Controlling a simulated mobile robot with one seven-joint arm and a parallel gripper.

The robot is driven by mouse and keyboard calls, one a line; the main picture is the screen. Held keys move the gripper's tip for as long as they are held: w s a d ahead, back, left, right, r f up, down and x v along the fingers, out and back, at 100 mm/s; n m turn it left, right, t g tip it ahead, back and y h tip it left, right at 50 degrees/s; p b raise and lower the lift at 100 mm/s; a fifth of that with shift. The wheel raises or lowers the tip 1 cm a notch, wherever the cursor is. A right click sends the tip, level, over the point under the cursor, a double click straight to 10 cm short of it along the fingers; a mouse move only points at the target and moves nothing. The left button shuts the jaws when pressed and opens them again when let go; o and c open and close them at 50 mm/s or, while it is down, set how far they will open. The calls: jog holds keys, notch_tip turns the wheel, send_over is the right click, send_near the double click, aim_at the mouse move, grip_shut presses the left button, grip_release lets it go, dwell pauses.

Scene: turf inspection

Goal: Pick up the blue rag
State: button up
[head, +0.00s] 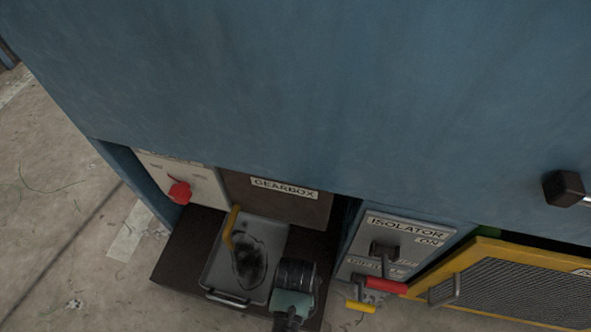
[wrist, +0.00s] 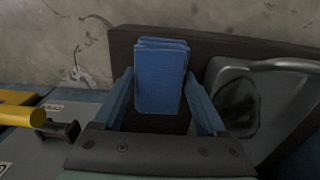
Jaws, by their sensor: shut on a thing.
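The blue rag (wrist: 160,88) shows in the wrist view as a folded, layered pad with a woven texture. My gripper (wrist: 159,82) is shut on it, with one bluish finger along each side of the rag. The rag stands out beyond the fingertips toward the top of the picture. The dark surface behind it is close, and I cannot tell whether the rag touches it. I cannot make out the rag in the head view.
A grey metal tray (head: 215,268) with a black stain and a yellow hooked tool (head: 231,230) lies on a dark ledge (head: 178,278). The isolator panel (head: 362,257) has red and yellow handles. A yellow-framed mesh panel (head: 520,292) is at right. Blue housing (head: 300,90) overhangs.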

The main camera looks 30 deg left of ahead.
notch_tip(320, 180, up, 10)
jog(key=p, duration=0.7)
jog(key=shift+f, duration=0.2)
